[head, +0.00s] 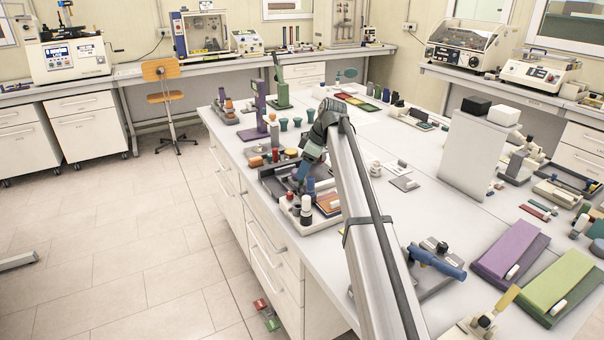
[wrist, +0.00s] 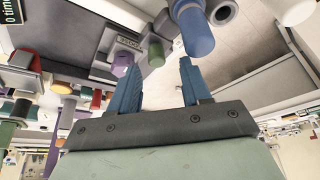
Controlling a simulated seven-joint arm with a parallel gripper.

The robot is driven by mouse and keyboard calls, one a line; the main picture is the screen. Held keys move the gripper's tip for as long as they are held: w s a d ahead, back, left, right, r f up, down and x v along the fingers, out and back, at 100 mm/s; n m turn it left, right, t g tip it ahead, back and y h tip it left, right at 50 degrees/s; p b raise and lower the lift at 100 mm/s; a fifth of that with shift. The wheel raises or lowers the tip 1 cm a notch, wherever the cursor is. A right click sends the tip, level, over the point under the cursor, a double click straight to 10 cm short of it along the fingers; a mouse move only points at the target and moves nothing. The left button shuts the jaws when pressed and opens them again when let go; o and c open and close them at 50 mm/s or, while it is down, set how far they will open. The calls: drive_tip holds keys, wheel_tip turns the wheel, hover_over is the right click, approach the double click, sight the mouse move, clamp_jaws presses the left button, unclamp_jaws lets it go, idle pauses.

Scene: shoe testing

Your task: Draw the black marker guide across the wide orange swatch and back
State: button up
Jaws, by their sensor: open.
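My gripper (head: 304,174) points down over the near-left part of the bench, at a tray (head: 322,226) of small upright pieces. In the wrist view my gripper (wrist: 161,72) has its two blue fingers apart, with nothing held between them. A blue cylinder (wrist: 198,34) shows beyond the right finger, and a dark round piece (wrist: 222,11) is beside it. The orange swatch (head: 328,203) lies flat at the tray's right side. A dark upright piece (head: 305,217) stands left of it; I cannot tell if this is the black marker guide.
A red-topped piece (head: 290,190) stands close to my gripper. A purple stand (head: 262,113) and a green stand (head: 281,88) rise farther back. A clamp with a blue handle (head: 437,262) lies right of my arm. Some white bench top (head: 415,205) is clear.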

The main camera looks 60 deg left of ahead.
drive_tip(key=v, duration=1.1)
drive_tip(key=x, duration=1.3)
drive_tip(key=shift+w+a+f, duration=0.1)
drive_tip(key=shift+f, duration=0.25)
clamp_jaws()
idle(0.4)
